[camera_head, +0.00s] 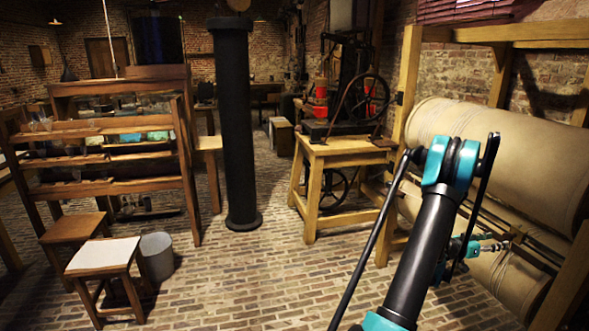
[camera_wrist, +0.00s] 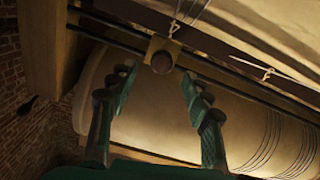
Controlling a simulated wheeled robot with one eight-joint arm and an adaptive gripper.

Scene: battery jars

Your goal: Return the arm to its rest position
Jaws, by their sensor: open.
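My arm rises from the lower right of the head view, with a dark tube and a teal joint (camera_head: 450,165) at its top. Behind and below that joint, a smaller teal and metal part of my arm shows in front of the large cream rollers. My gripper (camera_wrist: 158,78) is in the wrist view, its two dark green fingers spread apart with nothing between them. A wooden block with a round dark end (camera_wrist: 162,56) shows beyond the fingertips. I cannot tell whether the fingers touch anything.
A large cream roller (camera_head: 500,135) in a wooden frame (camera_head: 410,80) stands close by my arm. A wooden table (camera_head: 345,150) bears a wheeled machine. A black column (camera_head: 235,120), shelving (camera_head: 110,130), stools and a grey bucket (camera_head: 157,257) stand left. Brick floor (camera_head: 270,280) is clear centrally.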

